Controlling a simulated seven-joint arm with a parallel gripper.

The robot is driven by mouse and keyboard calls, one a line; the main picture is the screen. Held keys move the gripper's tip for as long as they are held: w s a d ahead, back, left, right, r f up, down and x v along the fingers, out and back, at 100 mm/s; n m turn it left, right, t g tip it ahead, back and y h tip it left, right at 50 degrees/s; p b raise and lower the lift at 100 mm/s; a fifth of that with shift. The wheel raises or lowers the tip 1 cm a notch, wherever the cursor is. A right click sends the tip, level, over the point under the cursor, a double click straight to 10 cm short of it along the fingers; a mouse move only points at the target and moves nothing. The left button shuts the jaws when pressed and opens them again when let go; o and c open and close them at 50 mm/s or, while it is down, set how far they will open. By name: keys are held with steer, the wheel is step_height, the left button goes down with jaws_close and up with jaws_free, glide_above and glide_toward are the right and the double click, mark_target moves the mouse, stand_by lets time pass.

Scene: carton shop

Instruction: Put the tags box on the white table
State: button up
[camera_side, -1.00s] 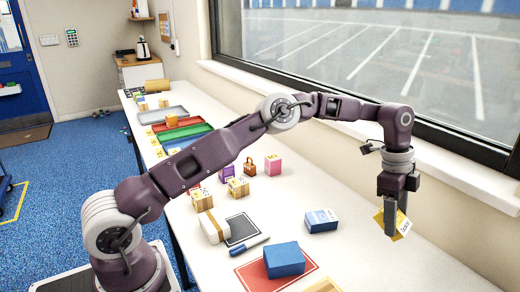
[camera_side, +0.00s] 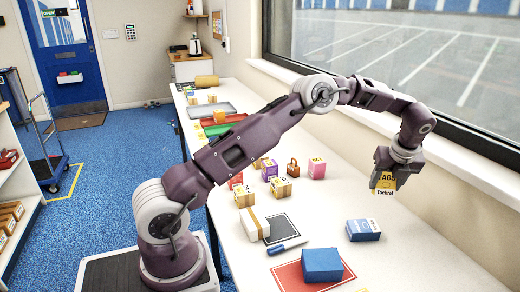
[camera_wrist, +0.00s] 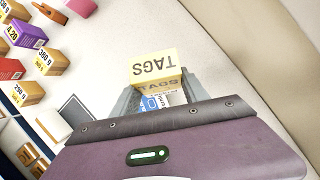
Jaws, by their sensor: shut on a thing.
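My gripper (camera_side: 388,180) is shut on the yellow tags box (camera_side: 383,184), whose printed face shows toward the side camera. The box hangs in the air on the window side of the long white table (camera_side: 410,245), beyond the blue-and-white box.
A blue-and-white box (camera_side: 363,230), a blue block (camera_side: 322,264) on a red mat (camera_side: 290,277), a marker (camera_side: 287,246) and a white block (camera_side: 254,223) lie nearer. A pink box (camera_side: 317,168) and several small boxes stand farther left. Bare tabletop lies around the blue-and-white box.

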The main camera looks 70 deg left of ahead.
steer(key=s+a+r+m+t+y, duration=0.1)
steer(key=a+r+m+t, duration=0.1)
steer(key=a, duration=0.5)
steer(key=s+a+r+m+t+y, duration=0.1)
steer(key=a+r, duration=0.1)
steer(key=a, duration=0.5)
steer(key=shift+t, duration=0.5)
steer(key=f, duration=1.5)
steer(key=shift+w+d+f, duration=0.25)
steer(key=shift+w+d, duration=0.1)
steer(key=shift+f, duration=0.15)
steer(key=o, duration=1.5)
